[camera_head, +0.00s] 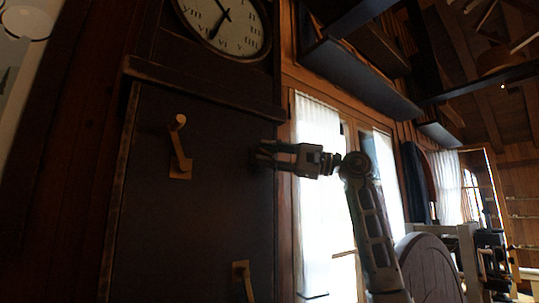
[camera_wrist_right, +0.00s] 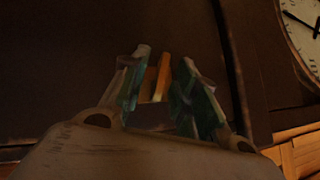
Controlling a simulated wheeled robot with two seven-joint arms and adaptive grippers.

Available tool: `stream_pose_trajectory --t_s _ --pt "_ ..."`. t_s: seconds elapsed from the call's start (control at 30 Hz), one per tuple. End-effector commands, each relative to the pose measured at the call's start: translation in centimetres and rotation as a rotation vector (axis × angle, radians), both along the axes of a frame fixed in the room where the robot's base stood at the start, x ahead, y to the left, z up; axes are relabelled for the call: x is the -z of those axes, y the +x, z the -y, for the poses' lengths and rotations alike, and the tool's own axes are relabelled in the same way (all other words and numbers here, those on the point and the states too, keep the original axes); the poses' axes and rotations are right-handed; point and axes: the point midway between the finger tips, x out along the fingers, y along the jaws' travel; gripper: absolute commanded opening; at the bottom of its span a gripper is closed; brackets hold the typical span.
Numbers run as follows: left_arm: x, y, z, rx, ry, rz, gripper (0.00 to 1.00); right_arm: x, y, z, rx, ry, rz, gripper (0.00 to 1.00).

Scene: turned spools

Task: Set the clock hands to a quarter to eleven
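The clock (camera_head: 240,37) is at the top left in the head view, its upper part cut off. One dark hand points down-left to the lower numerals, the other up-left. Its face also shows at the right edge of the wrist view (camera_wrist_right: 304,40). Below it, a dark panel (camera_head: 205,215) carries an upper brass crank (camera_head: 180,165) and a lower brass crank (camera_head: 242,272). My right gripper (camera_head: 259,154) is to the right of the upper crank and apart from it. In the wrist view its fingers are spread, with a brass piece (camera_wrist_right: 161,78) showing between them. My left gripper is out of view.
A ledge (camera_head: 205,88) runs between the clock and the panel. Bright curtained windows (camera_head: 318,190) and a round wooden thing (camera_head: 428,268) stand to the right. Dark beams (camera_head: 360,80) hang overhead.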

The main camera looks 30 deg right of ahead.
Motion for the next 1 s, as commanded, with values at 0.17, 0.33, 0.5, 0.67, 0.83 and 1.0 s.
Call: stream_pose_trajectory --t_s 0.17,0.33,0.5,0.67,0.83,1.0 --pt "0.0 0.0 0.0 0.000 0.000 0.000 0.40 0.0 0.0 0.0 0.000 0.000 0.000 0.17" --pt "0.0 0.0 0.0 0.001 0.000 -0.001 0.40 0.0 0.0 0.0 0.000 0.000 0.000 0.00" --pt "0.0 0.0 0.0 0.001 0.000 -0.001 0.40 0.1 0.0 0.0 0.000 0.000 -0.001 0.00" --pt "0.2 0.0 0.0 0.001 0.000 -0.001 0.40 0.1 0.0 0.0 0.000 0.011 -0.002 0.00" --pt "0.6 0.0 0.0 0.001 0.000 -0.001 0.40 0.3 0.0 0.0 0.000 0.048 -0.005 0.00" --pt "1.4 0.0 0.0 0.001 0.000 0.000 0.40 0.5 0.0 -0.1 0.000 0.113 -0.010 0.00"
